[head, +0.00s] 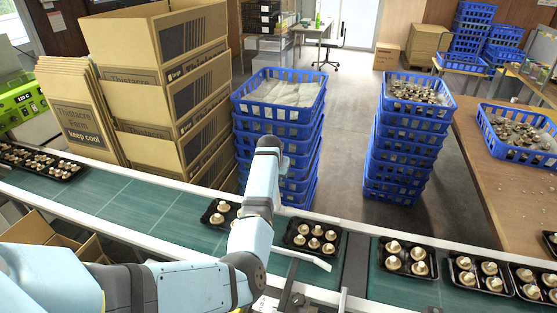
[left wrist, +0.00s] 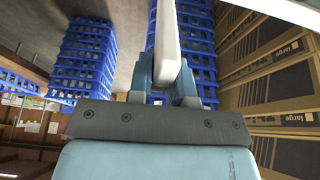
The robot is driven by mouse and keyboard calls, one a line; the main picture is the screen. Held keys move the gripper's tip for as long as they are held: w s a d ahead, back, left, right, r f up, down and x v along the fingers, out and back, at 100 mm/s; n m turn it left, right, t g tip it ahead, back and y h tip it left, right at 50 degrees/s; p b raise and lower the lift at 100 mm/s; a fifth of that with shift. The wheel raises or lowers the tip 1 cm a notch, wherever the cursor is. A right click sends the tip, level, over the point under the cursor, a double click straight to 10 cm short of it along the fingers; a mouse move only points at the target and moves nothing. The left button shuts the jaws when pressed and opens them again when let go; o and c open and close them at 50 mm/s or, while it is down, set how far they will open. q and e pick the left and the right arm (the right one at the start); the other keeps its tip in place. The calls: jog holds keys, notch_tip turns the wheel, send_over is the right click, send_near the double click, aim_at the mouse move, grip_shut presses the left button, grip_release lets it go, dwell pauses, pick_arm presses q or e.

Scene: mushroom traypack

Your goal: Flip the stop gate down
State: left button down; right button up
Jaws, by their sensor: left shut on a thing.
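The stop gate (head: 303,256) is a white bar at the near side of the green conveyor, by the black tray of mushrooms (head: 313,238). In the left wrist view a white bar, which looks like the gate (left wrist: 166,45), stands between the fingers of my left gripper (left wrist: 165,82). The gripper is shut on it. In the head view my left arm reaches over the belt and hides this gripper and part of the gate. My right gripper is in neither view.
More mushroom trays (head: 404,258) stand on the belt to the right, and others (head: 40,161) at far left. Beyond the belt are stacked cardboard boxes (head: 160,100) and blue crate stacks (head: 278,140). Bare green belt (head: 130,205) lies left of my arm.

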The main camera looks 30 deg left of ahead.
pick_arm(q)
jog(key=s+t+p, duration=0.1)
jog(key=s, duration=0.1)
jog(key=shift+s+d+f+t+p, duration=0.2)
jog(key=shift+s+d+t+p, duration=0.15)
jog(key=shift+s+t+p, duration=0.05)
jog(key=shift+s+d+f+t+y+p, duration=0.15)
jog(key=shift+s+f+t+y+p, duration=0.2)
jog(key=shift+s+t, duration=0.25)
jog(key=shift+s, duration=0.15)
jog(key=c, duration=1)
grip_release()
jog(key=shift+c, duration=0.2)
jog(key=b+v, duration=0.1)
jog(key=v, duration=1.2)
jog(key=shift+s+r, duration=0.2)
jog(key=shift+r, duration=0.1)
